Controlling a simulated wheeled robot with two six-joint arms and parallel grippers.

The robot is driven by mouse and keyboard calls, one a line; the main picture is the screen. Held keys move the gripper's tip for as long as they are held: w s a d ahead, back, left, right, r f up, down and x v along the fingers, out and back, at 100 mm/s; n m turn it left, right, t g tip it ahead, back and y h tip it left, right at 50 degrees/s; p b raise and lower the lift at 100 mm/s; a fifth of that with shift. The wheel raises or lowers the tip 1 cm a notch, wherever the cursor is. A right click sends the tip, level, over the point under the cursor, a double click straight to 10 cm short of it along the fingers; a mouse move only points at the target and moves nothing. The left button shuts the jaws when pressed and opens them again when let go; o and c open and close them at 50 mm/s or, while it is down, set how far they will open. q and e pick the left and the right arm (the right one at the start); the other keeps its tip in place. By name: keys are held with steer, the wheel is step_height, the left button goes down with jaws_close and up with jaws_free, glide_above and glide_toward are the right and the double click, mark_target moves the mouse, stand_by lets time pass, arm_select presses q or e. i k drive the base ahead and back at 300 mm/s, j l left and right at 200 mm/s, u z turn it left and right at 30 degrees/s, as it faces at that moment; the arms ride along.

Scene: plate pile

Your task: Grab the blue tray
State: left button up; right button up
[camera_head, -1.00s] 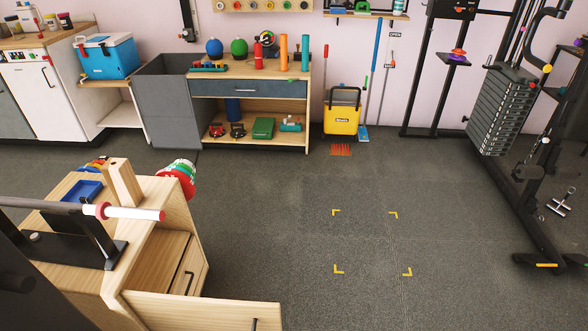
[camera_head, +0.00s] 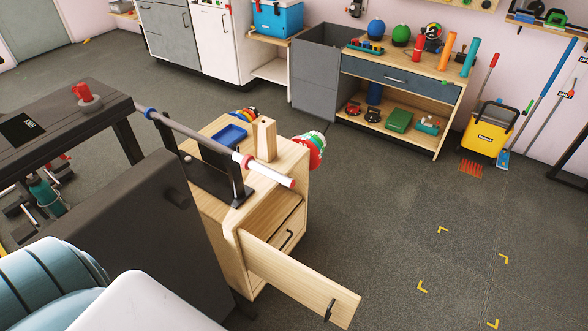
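A small blue tray (camera_head: 230,136) lies on top of the wooden drawer cabinet (camera_head: 262,181), near its back left part. It sits left of an upright wooden block (camera_head: 264,139) and behind a black stand that carries a grey bar. Its near edge is close to the stand's black plate. I cannot make out anything inside the tray. Neither of my grippers shows in the head view.
The bar (camera_head: 215,141) with a white and red end crosses above the cabinet. A dark bench (camera_head: 60,125) stands at the left. The grey floor (camera_head: 390,215) to the right is open.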

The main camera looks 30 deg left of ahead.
mark_target(232, 134)
steer(key=u, duration=0.9)
